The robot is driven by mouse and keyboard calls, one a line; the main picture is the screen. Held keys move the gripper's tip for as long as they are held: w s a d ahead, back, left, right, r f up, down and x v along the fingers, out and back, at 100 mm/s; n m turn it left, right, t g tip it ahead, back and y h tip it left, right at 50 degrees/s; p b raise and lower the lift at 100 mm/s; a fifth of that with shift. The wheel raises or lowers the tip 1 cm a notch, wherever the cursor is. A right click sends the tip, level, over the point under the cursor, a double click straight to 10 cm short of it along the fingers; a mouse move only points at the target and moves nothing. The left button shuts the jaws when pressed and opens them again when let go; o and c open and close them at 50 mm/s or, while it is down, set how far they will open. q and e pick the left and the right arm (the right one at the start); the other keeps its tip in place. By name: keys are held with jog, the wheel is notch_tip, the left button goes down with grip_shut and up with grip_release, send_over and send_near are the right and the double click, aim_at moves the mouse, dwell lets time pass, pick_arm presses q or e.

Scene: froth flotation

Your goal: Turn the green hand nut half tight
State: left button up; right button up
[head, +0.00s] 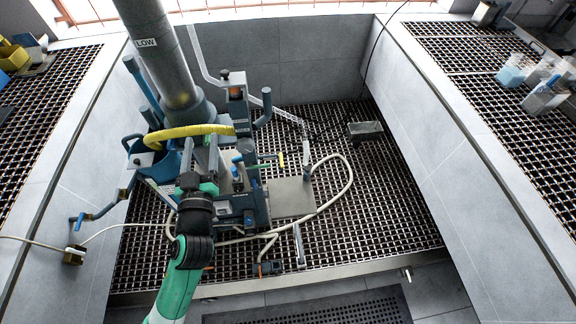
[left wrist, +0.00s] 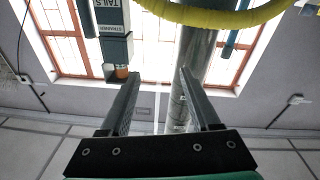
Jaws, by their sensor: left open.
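My left gripper (head: 200,143) reaches up from the bottom of the head view to the blue-grey machine (head: 250,210) beside the thick grey pipe (head: 170,60). In the left wrist view its two fingers (left wrist: 160,74) stand apart with nothing between them. I cannot clearly make out a green hand nut in either view. A thin green piece (head: 267,156) with a yellow end shows on the machine, right of the gripper, but I cannot tell what it is. My arm and gripper hide part of the machine. My right gripper is not in view.
A yellow hose (head: 190,132) curves close by the gripper and crosses the top of the wrist view (left wrist: 235,14). A box labelled STRAINER TAILS (left wrist: 103,20) hangs at upper left there. A pale hose (head: 350,178) loops over the grating. The right-hand grating (head: 390,215) is mostly clear.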

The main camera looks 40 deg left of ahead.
pick_arm(q)
notch_tip(320, 180, down, 9)
jog(key=b, duration=0.2)
jog(key=g+b, duration=0.1)
jog(key=b, duration=0.2)
send_near(207, 145)
jog(key=x, duration=0.9)
jog(key=shift+d, duration=0.1)
grip_shut()
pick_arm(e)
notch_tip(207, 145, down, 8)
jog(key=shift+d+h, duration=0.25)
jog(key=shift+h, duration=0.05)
